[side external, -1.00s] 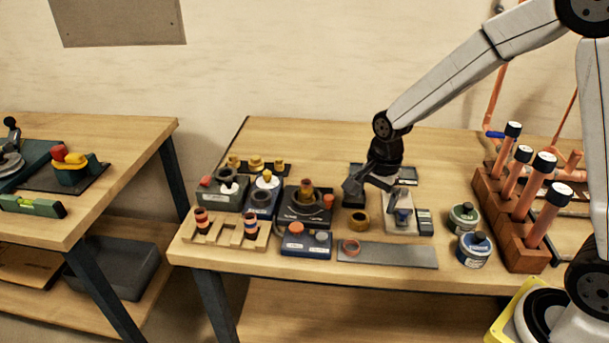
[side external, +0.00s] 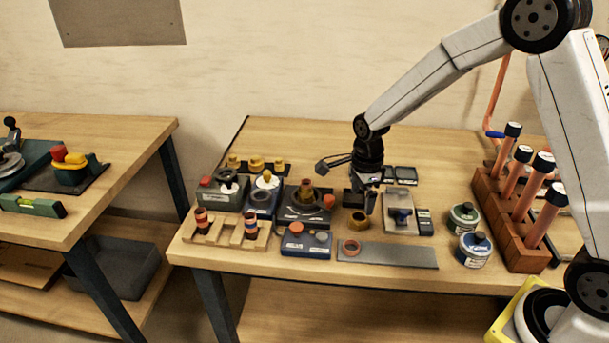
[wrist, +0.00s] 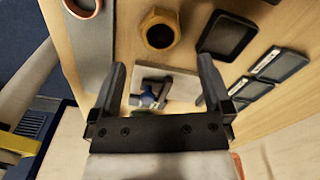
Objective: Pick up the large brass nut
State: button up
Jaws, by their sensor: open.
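The large brass nut (side external: 357,222) lies on the bench behind the grey metal strip. In the wrist view the nut (wrist: 160,31) shows as a six-sided brass ring with a dark hole, beyond the fingertips and roughly between their lines. My gripper (side external: 366,205) hangs just above and behind the nut in the side view. In the wrist view my gripper (wrist: 162,80) has its two fingers wide apart with nothing held. The fingers are apart from the nut.
A grey strip (side external: 400,256) with a copper ring (side external: 350,247) lies in front. A pale plate with a blue clamp (side external: 400,216) stands right of the nut. A black base with a brass fitting (side external: 306,205) stands left. Dark trays (wrist: 229,36) lie near the nut. Two tins (side external: 474,249) stand right.

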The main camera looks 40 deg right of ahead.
aim_at(360, 215)
jog(key=shift+f, duration=0.65)
jog(key=shift+f, duration=0.1)
jog(key=shift+f, duration=2.5)
jog(key=c, duration=1.3)
